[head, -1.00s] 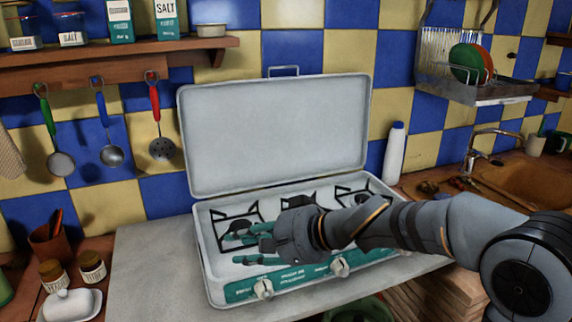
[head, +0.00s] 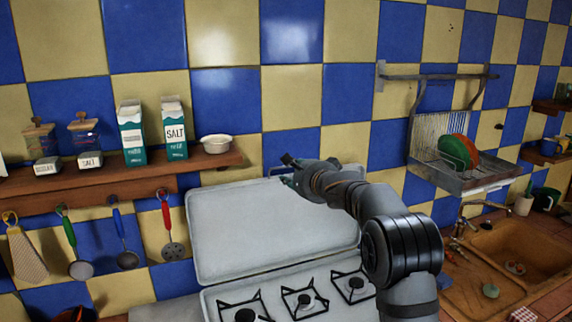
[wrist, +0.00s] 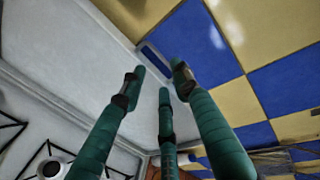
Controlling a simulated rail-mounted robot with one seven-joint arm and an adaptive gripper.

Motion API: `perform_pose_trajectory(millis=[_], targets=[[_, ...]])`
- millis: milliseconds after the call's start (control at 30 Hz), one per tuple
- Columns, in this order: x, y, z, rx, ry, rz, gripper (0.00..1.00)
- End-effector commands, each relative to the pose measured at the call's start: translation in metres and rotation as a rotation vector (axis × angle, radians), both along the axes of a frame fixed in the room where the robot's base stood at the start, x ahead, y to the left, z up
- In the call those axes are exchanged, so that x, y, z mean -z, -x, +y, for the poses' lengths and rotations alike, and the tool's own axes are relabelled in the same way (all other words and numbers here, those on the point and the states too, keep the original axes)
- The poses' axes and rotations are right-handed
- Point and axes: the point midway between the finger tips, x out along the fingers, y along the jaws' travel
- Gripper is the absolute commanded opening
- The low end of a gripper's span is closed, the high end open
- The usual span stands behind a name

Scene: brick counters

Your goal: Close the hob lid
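The hob lid (head: 260,235) is a pale grey panel standing open against the tiled wall, behind the burners. Its thin metal handle (head: 275,170) is at the top edge and is partly covered by my gripper (head: 288,172). In the wrist view the handle (wrist: 149,52) shows just beyond the fingertips, and the lid (wrist: 70,75) fills the left side. My gripper (wrist: 160,80) has its teal fingers spread with nothing between them. I cannot tell whether a finger touches the handle. The hob (head: 212,302) shows its burners uncovered below the lid.
A wooden shelf (head: 110,180) with jars, cartons and a small bowl (head: 216,144) is to the left, with utensils hanging under it. A dish rack (head: 460,183) hangs on the right wall above the sink (head: 520,245). The burner tops are clear of pots.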

Motion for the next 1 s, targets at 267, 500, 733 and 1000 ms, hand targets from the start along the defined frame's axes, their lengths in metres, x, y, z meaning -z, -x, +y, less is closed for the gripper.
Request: perform_pose_trajectory(millis=[267, 500, 733, 1000], targets=[[0.007, -0.04, 0.021, -0.001, 0.002, 0.001, 0.31], [0.014, -0.056, 0.028, -0.001, 0.002, -0.001, 0.31], [0.017, -0.058, 0.029, -0.001, 0.002, -0.001, 0.31], [0.017, -0.058, 0.029, -0.001, 0.002, -0.001, 0.22]])
